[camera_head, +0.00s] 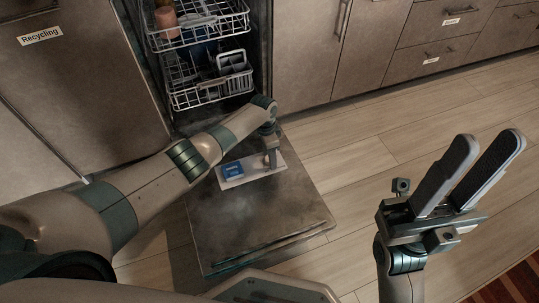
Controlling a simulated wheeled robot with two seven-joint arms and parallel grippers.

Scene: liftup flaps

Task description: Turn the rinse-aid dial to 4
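The dishwasher door (265,222) lies folded down, with a pale dispenser panel (232,184) on its inner face. A blue patch (231,170) shows on the panel's left part. My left gripper (271,163) points down at the panel's right part, seen small and partly covered by its own wrist. I cannot make out the rinse-aid dial; that part of the panel is behind my gripper. Whether the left fingers are open or shut does not show. My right gripper (481,158) is open and empty over the floor at the right, away from the door.
The lower rack (210,95) and upper rack (200,32), holding a few items, stand inside the dishwasher. A "Recycling" cabinet (80,80) is at left; closed drawers (432,60) are at back right. Wooden floor (350,170) right of the door is clear.

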